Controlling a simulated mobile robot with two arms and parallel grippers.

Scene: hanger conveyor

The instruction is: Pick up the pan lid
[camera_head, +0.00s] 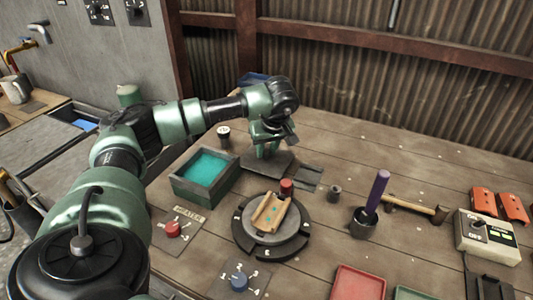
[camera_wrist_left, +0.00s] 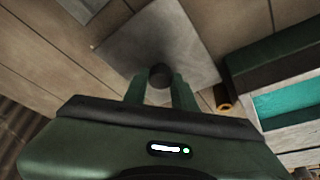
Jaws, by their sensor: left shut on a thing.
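The pan lid (camera_head: 284,166) is a flat grey plate, seen in the head view to the right of the box with teal contents. In the left wrist view the lid (camera_wrist_left: 130,50) is a grey plate with a dark round knob (camera_wrist_left: 160,72). My left gripper (camera_head: 267,152) points down over the lid and is shut on the knob; it also shows in the left wrist view (camera_wrist_left: 160,88). The lid lies flat at or close to the tabletop; I cannot tell whether it touches. The open dark green box with teal contents (camera_head: 176,187) stands left of it. My right gripper is not in view.
A round dial plate with a wooden piece (camera_head: 268,218) stands in front of the lid. A small dark cylinder (camera_head: 334,191), a cup with a purple-handled tool (camera_head: 363,222) and a hammer (camera_head: 415,208) are to the right. The back right tabletop is mostly clear.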

